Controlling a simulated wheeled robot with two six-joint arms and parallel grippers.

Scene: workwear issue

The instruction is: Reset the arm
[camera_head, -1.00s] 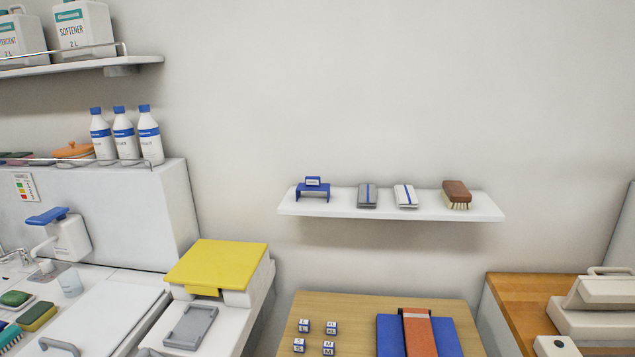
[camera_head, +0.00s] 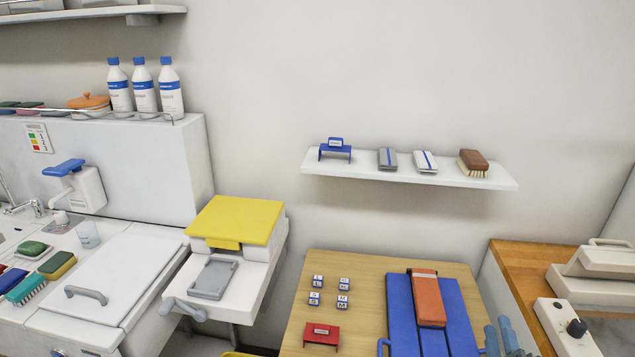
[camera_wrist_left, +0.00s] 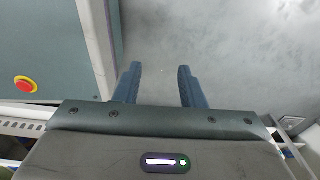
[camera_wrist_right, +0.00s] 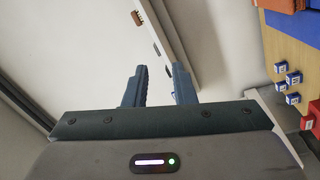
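My right gripper (camera_head: 500,337) shows at the bottom edge of the head view, beside the right side of the blue folding board (camera_head: 459,312). In the right wrist view its two fingers (camera_wrist_right: 159,84) are apart, with nothing held between them. My left gripper is out of the head view. In the left wrist view its fingers (camera_wrist_left: 160,84) are apart and empty above a grey floor.
A white wall shelf (camera_head: 365,169) is behind. A yellow-lidded unit (camera_head: 236,219) stands left.

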